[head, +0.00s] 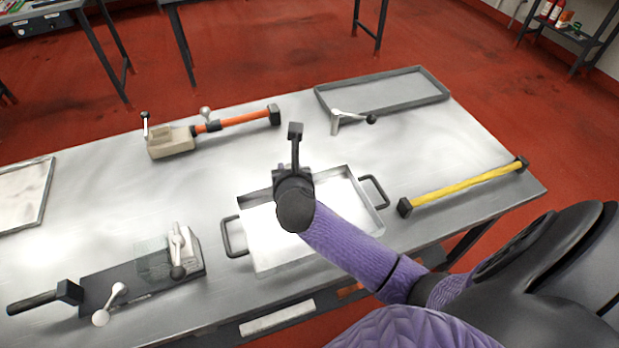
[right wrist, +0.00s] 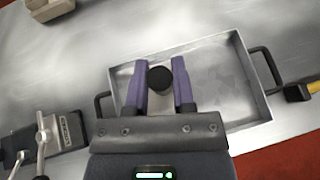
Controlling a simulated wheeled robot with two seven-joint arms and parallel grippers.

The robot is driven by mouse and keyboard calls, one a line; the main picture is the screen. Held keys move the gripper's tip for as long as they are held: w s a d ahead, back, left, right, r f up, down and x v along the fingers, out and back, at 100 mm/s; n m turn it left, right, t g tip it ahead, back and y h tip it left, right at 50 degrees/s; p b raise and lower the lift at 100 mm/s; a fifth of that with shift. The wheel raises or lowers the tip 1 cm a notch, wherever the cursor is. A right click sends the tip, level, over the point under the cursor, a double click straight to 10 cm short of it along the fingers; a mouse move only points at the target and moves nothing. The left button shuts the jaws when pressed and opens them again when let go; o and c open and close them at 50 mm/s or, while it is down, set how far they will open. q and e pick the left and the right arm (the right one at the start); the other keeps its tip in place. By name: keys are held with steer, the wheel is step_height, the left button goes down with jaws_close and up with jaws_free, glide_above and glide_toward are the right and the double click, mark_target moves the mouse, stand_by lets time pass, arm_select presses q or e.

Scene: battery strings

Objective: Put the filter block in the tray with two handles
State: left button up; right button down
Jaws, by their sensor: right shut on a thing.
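The tray with two handles (head: 335,205) lies on the grey table, with a black loop handle at each side. It also shows in the right wrist view (right wrist: 225,95). My right gripper (head: 293,174) is above the tray's far left part. Its purple fingers (right wrist: 160,84) are shut on a dark thing (right wrist: 160,77), whose round black end shows between them. In the head view a dark rod with a square end (head: 295,131) sticks up by the gripper. I cannot tell whether the held thing is the filter block; the hand hides most of it. My left gripper is out of view.
A beige block with an orange bar (head: 238,118) lies at the back left. A grey shallow tray (head: 400,101) lies at the back right. A yellow bar (head: 460,188) lies right of the handled tray. A dark plate with levers (head: 115,285) lies front left.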

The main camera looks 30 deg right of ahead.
steer(key=f+b, duration=0.2)
steer(key=f, duration=0.1)
steer(key=f+b, duration=0.2)
steer(key=f, duration=0.2)
steer(key=f+b, duration=0.2)
steer(key=f, duration=0.2)
steer(key=shift+d, duration=0.3)
steer(key=shift+r, duration=0.2)
steer(key=shift+f, duration=0.1)
steer(key=c, duration=0.9)
jaws_free()
steer(key=o, duration=0.3)
steer(key=shift+o, duration=0.7)
